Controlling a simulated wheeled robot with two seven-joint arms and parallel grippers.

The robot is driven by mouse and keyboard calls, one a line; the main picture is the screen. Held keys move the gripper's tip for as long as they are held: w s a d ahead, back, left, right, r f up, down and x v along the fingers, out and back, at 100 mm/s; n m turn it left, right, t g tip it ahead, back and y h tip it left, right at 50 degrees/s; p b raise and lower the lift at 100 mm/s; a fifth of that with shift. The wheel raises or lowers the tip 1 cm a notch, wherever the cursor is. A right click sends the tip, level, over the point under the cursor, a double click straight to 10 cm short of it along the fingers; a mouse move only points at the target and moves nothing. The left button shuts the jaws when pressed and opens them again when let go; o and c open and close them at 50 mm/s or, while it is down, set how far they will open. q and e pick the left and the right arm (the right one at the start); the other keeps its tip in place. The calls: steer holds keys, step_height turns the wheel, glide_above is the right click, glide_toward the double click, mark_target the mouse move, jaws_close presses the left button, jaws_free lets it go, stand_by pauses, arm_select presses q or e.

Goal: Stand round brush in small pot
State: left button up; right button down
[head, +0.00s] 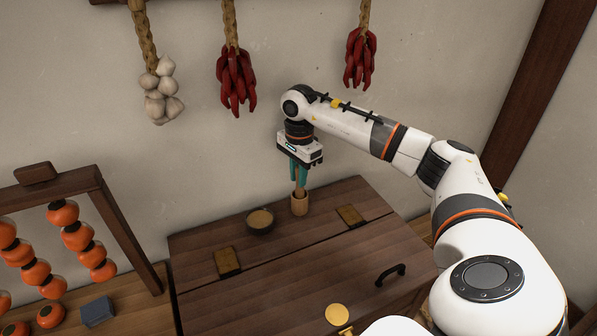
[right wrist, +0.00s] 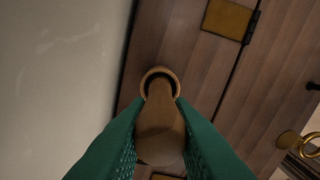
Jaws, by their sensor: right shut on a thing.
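The small pot (head: 299,206) is a light wooden cup standing on the back of the dark wooden chest. In the right wrist view its round rim (right wrist: 160,73) shows around the far part of the brush. My right gripper (head: 299,180), with green fingers, points down right above the pot. It is shut on the round brush (right wrist: 160,130), a brown wooden piece between the fingers. The brush's lower part reaches to the pot's mouth and seems to be inside the rim; how deep is hidden. My left gripper is not in view.
The chest (head: 300,262) has brass hinges and a black handle (head: 390,274). A small dark bowl (head: 260,221) stands just left of the pot. The wall is close behind. A rack of orange fruit (head: 62,213) and a blue-grey block (head: 97,311) are at left.

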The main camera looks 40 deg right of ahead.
steer(key=shift+f, duration=0.25)
steer(key=c, duration=1.2)
jaws_free()
steer(key=shift+r, duration=0.1)
step_height(320, 180, up, 11)
steer(key=shift+d+r+b, duration=0.1)
steer(key=shift+b, duration=1.05)
steer(key=shift+r, duration=0.35)
steer(key=shift+f, duration=0.1)
